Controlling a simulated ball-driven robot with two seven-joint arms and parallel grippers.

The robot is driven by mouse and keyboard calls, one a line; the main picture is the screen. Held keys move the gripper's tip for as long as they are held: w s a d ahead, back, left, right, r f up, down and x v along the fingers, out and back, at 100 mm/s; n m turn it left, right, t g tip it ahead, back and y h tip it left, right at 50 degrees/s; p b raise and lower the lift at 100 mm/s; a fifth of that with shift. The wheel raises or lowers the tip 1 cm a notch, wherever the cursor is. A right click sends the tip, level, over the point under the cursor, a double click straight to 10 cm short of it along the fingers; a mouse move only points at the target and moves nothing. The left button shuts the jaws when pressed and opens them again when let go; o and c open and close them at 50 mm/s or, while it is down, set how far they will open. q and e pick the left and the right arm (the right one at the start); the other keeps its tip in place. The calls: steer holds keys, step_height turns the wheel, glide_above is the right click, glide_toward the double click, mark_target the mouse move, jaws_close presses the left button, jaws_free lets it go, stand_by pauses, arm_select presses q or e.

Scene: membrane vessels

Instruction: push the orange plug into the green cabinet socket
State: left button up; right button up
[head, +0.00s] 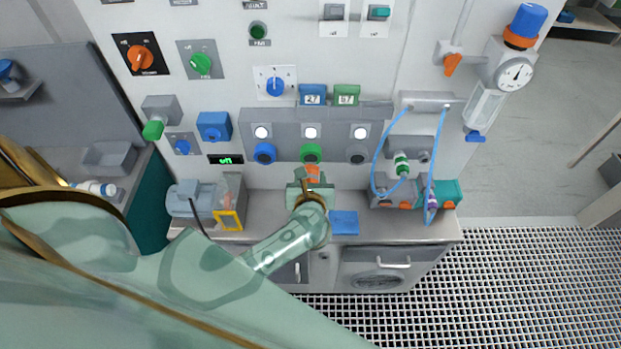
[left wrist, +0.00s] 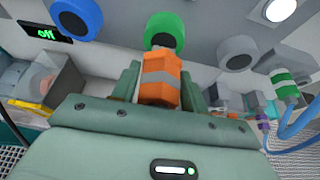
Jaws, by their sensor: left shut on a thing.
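The orange plug (head: 313,173) is held in my left gripper (head: 311,188). In the left wrist view the plug (left wrist: 160,82), with a grey band around it, sits between the two green fingers of the gripper (left wrist: 163,88). The green cabinet socket (head: 311,153) is the middle one of three on the grey panel. In the left wrist view the green ring of the socket (left wrist: 168,24) is straight beyond the plug, and the plug's dark tip overlaps its opening. I cannot tell whether the tip is inside. My right gripper is not in view.
Below, the counter holds a blue block (head: 344,222), a yellow frame (head: 229,220) and a grey machine (head: 190,200). Blue tubes (head: 439,150) hang at the right.

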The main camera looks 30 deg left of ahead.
mark_target(311, 171)
arm_select(q)
steer(key=shift+w+a, duration=0.4)
steer(key=shift+w, duration=0.25)
steer(key=shift+w+a, duration=0.35)
steer(key=shift+w, duration=0.25)
steer(key=shift+w+a+b, duration=0.25)
steer(key=shift+w+b, duration=0.1)
steer(key=shift+w, duration=0.1)
stand_by(1.5)
steer(key=o, duration=1.4)
steer(key=shift+c, duration=0.2)
steer(key=shift+s, duration=0.15)
steer(key=b+v, duration=0.1)
steer(key=v, duration=1.5)
steer(key=shift+r, duration=0.25)
